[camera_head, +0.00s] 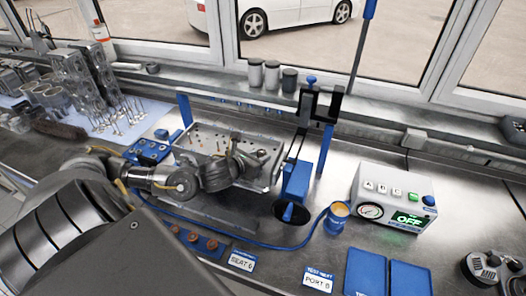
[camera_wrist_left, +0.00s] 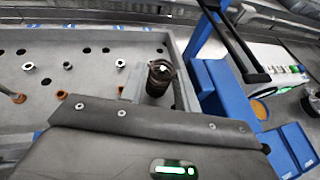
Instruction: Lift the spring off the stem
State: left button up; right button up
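The cylinder head (camera_head: 205,141) is a grey, open-topped metal block with holes and small fittings in its deck; the deck also shows in the left wrist view (camera_wrist_left: 90,62). A dark coil spring (camera_wrist_left: 158,82) stands upright near the right end of the deck, with a bright stem tip inside its top. My left gripper (camera_head: 236,160) is over the right part of the head, at the spring. In the wrist view pale finger-like edges lie on both sides of the spring; whether they grip it is unclear. My right gripper is not in view.
A blue lever stand (camera_head: 295,180) rises just right of the head. Further right are an orange-topped cup (camera_head: 339,210), a test box (camera_head: 393,198) reading OFF and blue mats (camera_head: 366,272). Pistons and valves crowd the left back. A blue hose crosses the bench front.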

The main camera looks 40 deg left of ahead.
pick_arm(q)
jog(key=shift+x, duration=0.85)
jog(key=c, duration=0.6)
